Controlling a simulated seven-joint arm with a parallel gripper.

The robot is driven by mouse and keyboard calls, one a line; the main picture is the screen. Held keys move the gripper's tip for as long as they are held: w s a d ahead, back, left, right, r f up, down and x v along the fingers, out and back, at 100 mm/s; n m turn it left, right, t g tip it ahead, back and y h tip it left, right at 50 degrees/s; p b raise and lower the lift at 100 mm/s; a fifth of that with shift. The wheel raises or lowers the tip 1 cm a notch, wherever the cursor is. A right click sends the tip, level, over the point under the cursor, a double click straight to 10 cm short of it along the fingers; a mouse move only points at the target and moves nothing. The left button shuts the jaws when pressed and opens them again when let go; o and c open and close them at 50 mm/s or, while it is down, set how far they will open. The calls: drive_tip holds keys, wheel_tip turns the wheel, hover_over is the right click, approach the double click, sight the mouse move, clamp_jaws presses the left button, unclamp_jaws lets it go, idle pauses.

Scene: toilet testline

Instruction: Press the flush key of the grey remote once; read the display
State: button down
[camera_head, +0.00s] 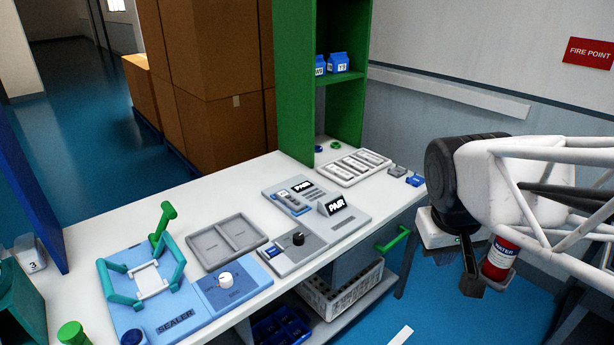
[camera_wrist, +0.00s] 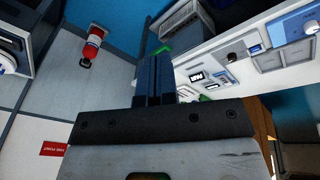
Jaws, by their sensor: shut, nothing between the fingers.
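My gripper (camera_head: 471,287) hangs at the right in the head view, beyond the table's right end and apart from everything on it. Its dark fingers (camera_wrist: 153,82) are together and empty in the wrist view. A grey pad (camera_head: 330,222) on the table bears a small dark display (camera_head: 303,187) reading PAIR and a tilted plate (camera_head: 336,205) reading PAIR. A small grey handset (camera_head: 290,200) with blue parts lies at the pad's left; I cannot tell whether it is the grey remote, and its keys are too small to read. The pad also shows in the wrist view (camera_wrist: 212,83).
A pale tray (camera_head: 352,180) with several slots stands behind the pad. Small grey (camera_head: 397,170) and blue (camera_head: 415,181) pieces lie near the table's right end. A blue sealer (camera_head: 175,320) and a grey tray (camera_head: 228,240) are at left. A green shelf (camera_head: 295,90) rises behind.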

drive_tip(key=w+a+r+n+h, duration=0.1)
drive_tip(key=w+a+n, duration=0.1)
drive_tip(key=w, duration=0.7)
drive_tip(key=w+a+n+h, duration=0.1)
drive_tip(key=w+a+n, duration=0.15)
drive_tip(key=w, duration=0.65)
drive_tip(key=n+t+h, duration=0.3)
drive_tip(key=n+t, duration=0.2)
drive_tip(key=n, duration=0.8)
hover_over(293, 200)
wheel_tip(293, 200, down, 19)
drive_tip(key=shift+f, duration=0.15)
drive_tip(key=shift+f, duration=4.3)
drive_tip(key=shift+f, duration=0.55)
